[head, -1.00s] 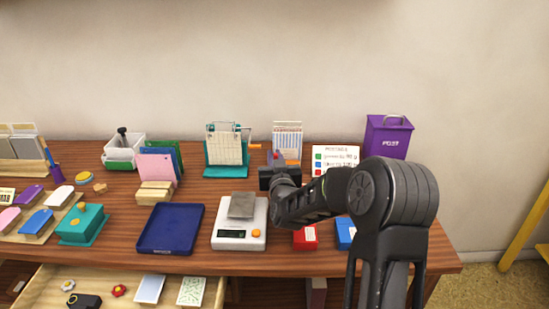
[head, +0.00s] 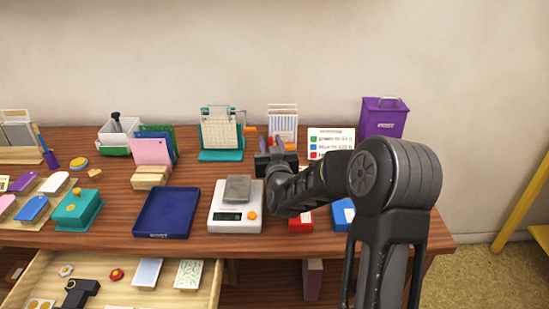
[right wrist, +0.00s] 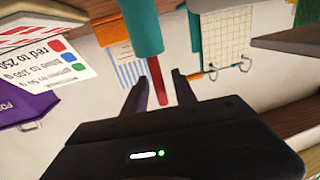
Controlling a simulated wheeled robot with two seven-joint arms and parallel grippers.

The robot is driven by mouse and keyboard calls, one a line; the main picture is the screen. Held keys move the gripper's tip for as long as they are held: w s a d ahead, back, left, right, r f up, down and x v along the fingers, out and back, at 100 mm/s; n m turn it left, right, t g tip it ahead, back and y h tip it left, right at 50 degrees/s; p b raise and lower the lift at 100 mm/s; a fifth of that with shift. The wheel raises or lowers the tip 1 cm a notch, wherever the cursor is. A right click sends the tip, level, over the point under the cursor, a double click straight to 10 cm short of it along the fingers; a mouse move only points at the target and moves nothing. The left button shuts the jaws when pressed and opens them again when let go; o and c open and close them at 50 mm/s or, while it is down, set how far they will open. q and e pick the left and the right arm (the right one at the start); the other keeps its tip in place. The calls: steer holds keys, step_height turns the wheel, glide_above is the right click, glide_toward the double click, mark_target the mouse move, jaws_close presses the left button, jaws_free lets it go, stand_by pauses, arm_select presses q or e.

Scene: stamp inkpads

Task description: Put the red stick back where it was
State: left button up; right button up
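The red stick (right wrist: 158,80) shows in the right wrist view, which is upside down. It sticks out of the end of a teal cylinder (right wrist: 139,25). My right gripper (right wrist: 160,88) is open, with one finger on each side of the stick and gaps between. In the head view my right gripper (head: 272,147) is at the back of the table, in front of the striped card rack (head: 283,122). There the arm and gripper hide the teal cylinder, and I cannot make out the stick. My left gripper is not in view.
The colour list sign (head: 331,141) and purple post box (head: 383,117) stand right of the gripper. A teal flip stand (head: 221,152) is to its left. A scale (head: 226,216), blue tray (head: 140,225) and red box (head: 300,225) lie nearer. An open drawer (head: 212,290) is at the front left.

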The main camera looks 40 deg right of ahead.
steer(key=v, duration=1)
steer(key=shift+s, duration=0.1)
stand_by(1.3)
